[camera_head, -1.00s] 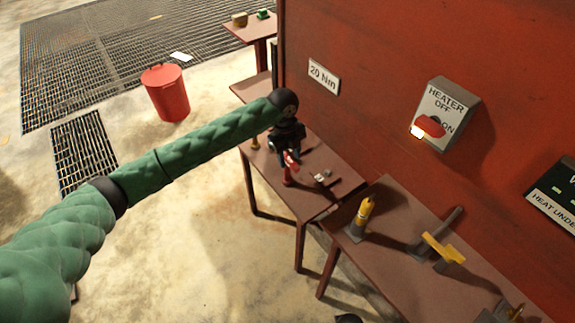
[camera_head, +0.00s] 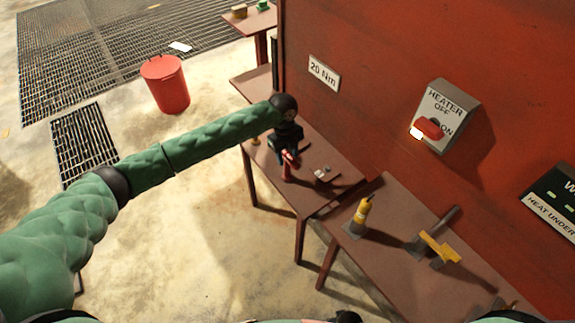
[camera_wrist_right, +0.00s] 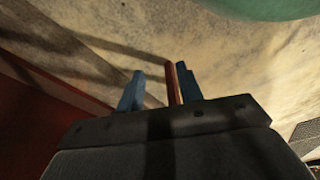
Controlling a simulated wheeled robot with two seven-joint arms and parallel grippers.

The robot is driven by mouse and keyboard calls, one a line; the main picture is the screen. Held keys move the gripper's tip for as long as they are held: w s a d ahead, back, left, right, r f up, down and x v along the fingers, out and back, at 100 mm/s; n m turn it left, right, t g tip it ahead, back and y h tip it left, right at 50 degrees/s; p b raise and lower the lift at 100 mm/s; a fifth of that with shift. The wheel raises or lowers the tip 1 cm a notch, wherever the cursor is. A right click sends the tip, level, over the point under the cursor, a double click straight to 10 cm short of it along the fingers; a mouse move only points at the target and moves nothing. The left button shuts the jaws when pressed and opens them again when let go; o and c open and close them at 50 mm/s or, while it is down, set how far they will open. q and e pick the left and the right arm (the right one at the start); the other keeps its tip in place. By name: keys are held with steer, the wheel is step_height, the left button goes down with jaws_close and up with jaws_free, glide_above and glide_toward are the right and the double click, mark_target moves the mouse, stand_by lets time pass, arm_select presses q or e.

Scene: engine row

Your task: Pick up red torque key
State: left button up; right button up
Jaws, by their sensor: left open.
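The red torque key (camera_head: 287,173) stands on the left brown table (camera_head: 320,199), near its front edge. My left gripper (camera_head: 288,156) comes down over its top and is open. The gripper hides the key's upper part, and I cannot tell whether the fingers touch it. In the right wrist view my right gripper (camera_wrist_right: 159,88) shows two blue fingers set apart. A thin red-brown bar stands between or behind them, seemingly a table leg. The key is not clearly seen in that view.
Small grey parts (camera_head: 322,173) lie right of the key. A second table holds a yellow upright tool (camera_head: 362,212) and a yellow-handled tool (camera_head: 440,246). The red wall bears a heater switch (camera_head: 440,114). A red bin (camera_head: 165,83) stands on open floor.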

arm_select(q)
steer(key=shift+s+d+f+p, duration=0.15)
steer(key=shift+f+p, duration=0.15)
steer(key=shift+f, duration=0.85)
arm_select(e)
steer(key=shift+s+d+f, duration=0.25)
steer(key=shift+f, duration=0.25)
steer(key=shift+s+d+f, duration=0.2)
steer(key=shift+s+f, duration=0.05)
steer(key=shift+f, duration=0.2)
arm_select(q)
steer(key=c, duration=0.9)
jaws_close()
arm_select(e)
steer(key=shift+d, duration=0.1)
arm_select(q)
steer(key=shift+r, duration=0.15)
